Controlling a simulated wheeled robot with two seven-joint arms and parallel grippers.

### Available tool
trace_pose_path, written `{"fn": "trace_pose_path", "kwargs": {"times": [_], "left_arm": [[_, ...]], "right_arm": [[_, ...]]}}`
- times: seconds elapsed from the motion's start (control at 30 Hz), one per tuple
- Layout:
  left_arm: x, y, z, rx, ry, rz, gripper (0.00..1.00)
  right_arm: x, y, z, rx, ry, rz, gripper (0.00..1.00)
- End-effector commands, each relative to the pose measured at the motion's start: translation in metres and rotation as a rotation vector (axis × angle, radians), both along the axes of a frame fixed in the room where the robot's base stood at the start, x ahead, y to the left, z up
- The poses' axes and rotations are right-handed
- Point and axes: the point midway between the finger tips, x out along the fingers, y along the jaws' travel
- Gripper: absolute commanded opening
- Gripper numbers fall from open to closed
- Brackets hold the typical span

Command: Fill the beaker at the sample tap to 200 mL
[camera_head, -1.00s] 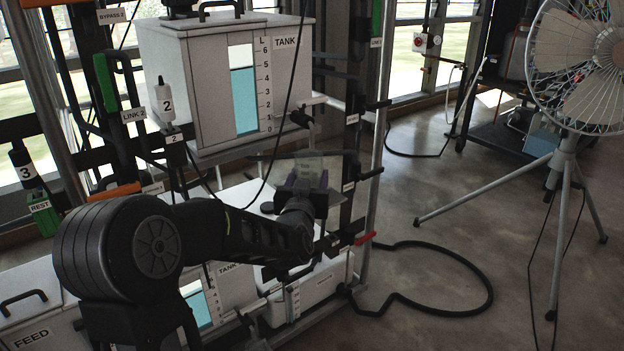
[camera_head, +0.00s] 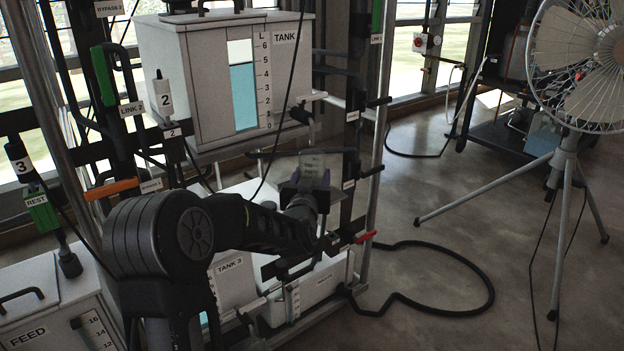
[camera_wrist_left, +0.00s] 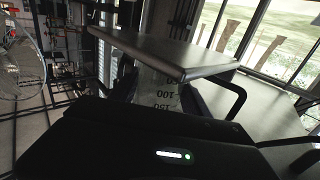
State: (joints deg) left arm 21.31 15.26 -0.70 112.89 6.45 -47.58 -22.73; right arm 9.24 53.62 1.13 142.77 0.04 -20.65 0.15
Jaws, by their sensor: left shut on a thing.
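My left gripper (camera_head: 308,192) is shut on the clear beaker (camera_head: 317,165), in front of the rack and right of and below tank 1. The beaker also shows in the left wrist view (camera_wrist_left: 160,92), partly hidden by a dark flat plate and my gripper. Its printed marks, among them 100 and 150, look inverted there. I cannot see a liquid level in it. A red lever (camera_head: 366,237) sits low on the rack, right of the gripper. I cannot tell which fitting is the sample tap. My right gripper is out of view.
Tank 1 (camera_head: 178,70) shows blue liquid near 5 on its scale. Tank 3 (camera_head: 228,285) and the feed tank (camera_head: 40,325) stand below. A black hose (camera_head: 470,262) loops on the floor. A fan on a tripod (camera_head: 565,185) stands right, with open floor between.

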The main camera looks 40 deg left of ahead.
Motion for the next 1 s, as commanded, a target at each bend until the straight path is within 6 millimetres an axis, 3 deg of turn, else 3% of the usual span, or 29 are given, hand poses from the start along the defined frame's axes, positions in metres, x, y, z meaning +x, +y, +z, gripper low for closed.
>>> {"fn": "trace_pose_path", "kwargs": {"times": [0.37, 0.4, 0.67, 1.0], "left_arm": [[0.0, 0.0, -0.0032, 0.001, -0.002, 0.0, 0.15], [0.0, 0.0, -0.0032, 0.001, -0.002, 0.0, 0.56], [0.0, 0.0, -0.0021, 0.001, -0.002, 0.0, 0.77], [0.0, 0.0, 0.0015, 0.001, -0.002, 0.0, 0.77]], "right_arm": [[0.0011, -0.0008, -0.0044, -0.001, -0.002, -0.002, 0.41], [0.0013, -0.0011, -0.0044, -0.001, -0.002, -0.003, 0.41], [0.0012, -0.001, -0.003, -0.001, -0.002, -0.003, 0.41], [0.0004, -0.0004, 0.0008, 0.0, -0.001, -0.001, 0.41]]}}
